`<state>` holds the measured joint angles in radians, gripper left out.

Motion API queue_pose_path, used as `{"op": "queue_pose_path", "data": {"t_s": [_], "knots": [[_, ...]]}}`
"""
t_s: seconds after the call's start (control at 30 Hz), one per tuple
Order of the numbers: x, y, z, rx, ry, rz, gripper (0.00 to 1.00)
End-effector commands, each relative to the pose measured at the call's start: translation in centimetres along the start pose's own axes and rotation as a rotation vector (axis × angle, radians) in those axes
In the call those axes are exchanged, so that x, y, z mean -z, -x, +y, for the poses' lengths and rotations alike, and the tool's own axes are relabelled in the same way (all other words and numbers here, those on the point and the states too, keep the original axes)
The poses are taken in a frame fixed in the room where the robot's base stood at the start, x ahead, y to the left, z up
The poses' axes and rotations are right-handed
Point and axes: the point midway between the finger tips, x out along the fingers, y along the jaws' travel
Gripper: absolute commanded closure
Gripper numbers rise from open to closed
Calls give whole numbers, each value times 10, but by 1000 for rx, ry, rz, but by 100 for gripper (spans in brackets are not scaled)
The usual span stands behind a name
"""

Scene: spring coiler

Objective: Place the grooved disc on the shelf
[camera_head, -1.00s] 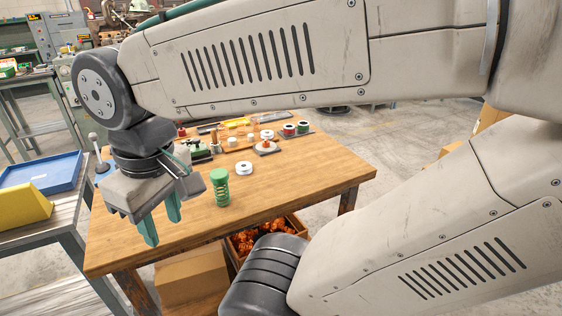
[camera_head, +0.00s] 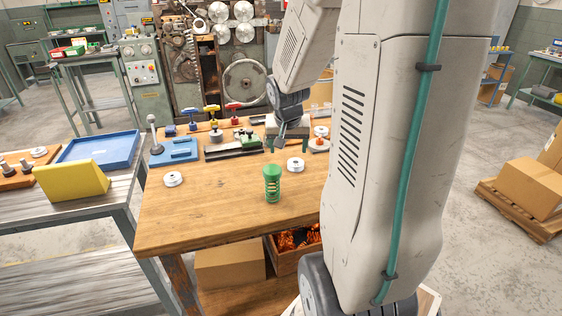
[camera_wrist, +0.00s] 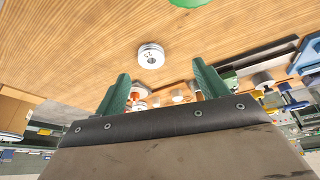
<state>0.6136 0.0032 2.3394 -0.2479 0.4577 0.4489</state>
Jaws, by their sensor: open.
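A small pale disc (camera_head: 295,164) lies flat on the wooden table (camera_head: 200,215), and a similar disc (camera_head: 173,179) lies at the table's left. I cannot tell for certain which is the grooved disc. In the wrist view one numbered pale disc (camera_wrist: 151,56) lies on the wood beyond the fingertips, apart from them. My gripper (camera_head: 289,150) is open and empty, near the disc right of the green spring piece. Its two green fingers (camera_wrist: 160,88) show in the wrist view. A lower board (camera_head: 235,295) under the table may be the shelf.
Tools and a blue stand (camera_head: 174,152) line the back edge. A crate (camera_head: 290,258) and a cardboard box (camera_head: 230,265) sit below. The table's front left is clear.

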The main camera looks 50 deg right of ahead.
Motion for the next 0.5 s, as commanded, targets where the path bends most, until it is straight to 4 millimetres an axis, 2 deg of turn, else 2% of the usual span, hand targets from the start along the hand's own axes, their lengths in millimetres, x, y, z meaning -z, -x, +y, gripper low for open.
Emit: {"op": "queue_pose_path", "data": {"t_s": [0.03, 0.13, 0.5], "knots": [[7, -13, 10, -7, -32, 4, 27], [15, -28, 21, -10, -70, 16, 27], [20, -66, 24, -10, -84, 22, 27]]}}
